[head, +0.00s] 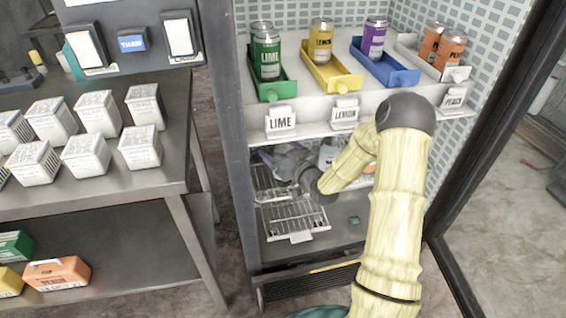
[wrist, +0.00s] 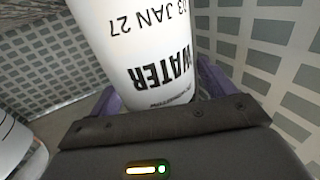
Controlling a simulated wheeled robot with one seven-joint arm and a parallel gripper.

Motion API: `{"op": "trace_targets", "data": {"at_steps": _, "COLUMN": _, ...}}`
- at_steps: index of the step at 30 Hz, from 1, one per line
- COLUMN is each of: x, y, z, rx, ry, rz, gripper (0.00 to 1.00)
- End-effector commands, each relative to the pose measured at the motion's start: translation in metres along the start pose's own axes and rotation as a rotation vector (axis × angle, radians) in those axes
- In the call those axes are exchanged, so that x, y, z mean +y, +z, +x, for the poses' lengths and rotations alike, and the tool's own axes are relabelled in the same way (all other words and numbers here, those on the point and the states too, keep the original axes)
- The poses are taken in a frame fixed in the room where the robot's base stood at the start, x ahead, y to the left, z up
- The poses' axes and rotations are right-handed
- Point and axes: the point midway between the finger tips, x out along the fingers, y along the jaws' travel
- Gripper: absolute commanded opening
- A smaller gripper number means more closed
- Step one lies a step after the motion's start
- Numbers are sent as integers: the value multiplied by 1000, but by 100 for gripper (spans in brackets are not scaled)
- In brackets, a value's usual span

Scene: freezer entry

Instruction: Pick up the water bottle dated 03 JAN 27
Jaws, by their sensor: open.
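A white water bottle (wrist: 145,45) fills the middle of the wrist view, its black print upside down. The print reads WATER and a date ending in 3 JAN 27; the first digit is not clear. My gripper (wrist: 153,90) is open, with a purple finger on either side of the bottle. I cannot tell whether the fingers touch it. In the head view my gripper (head: 287,165) is inside the lower bay of the freezer, partly hidden by my arm. I cannot make out this bottle there.
Another white rounded thing (wrist: 15,145) stands at the left edge of the wrist view. Above my gripper is a shelf (head: 310,125) with colored can trays. A wire rack (head: 295,218) lies below. A table (head: 100,190) with several white cartons is at left.

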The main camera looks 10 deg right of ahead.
Motion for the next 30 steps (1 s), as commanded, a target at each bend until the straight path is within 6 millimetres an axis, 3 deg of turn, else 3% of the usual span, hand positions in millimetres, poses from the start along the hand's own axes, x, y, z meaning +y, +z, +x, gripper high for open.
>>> {"op": "trace_targets", "data": {"at_steps": 10, "x": 0, "y": 0, "z": 0, "rx": 1, "ry": 0, "rz": -1, "gripper": 82}}
{"op": "trace_targets", "data": {"at_steps": 20, "x": 0, "y": 0, "z": 0, "rx": 1, "ry": -1, "rz": -1, "gripper": 20}}
{"op": "trace_targets", "data": {"at_steps": 30, "x": 0, "y": -5, "z": 0, "rx": 4, "ry": -1, "rz": -2, "gripper": 16}}
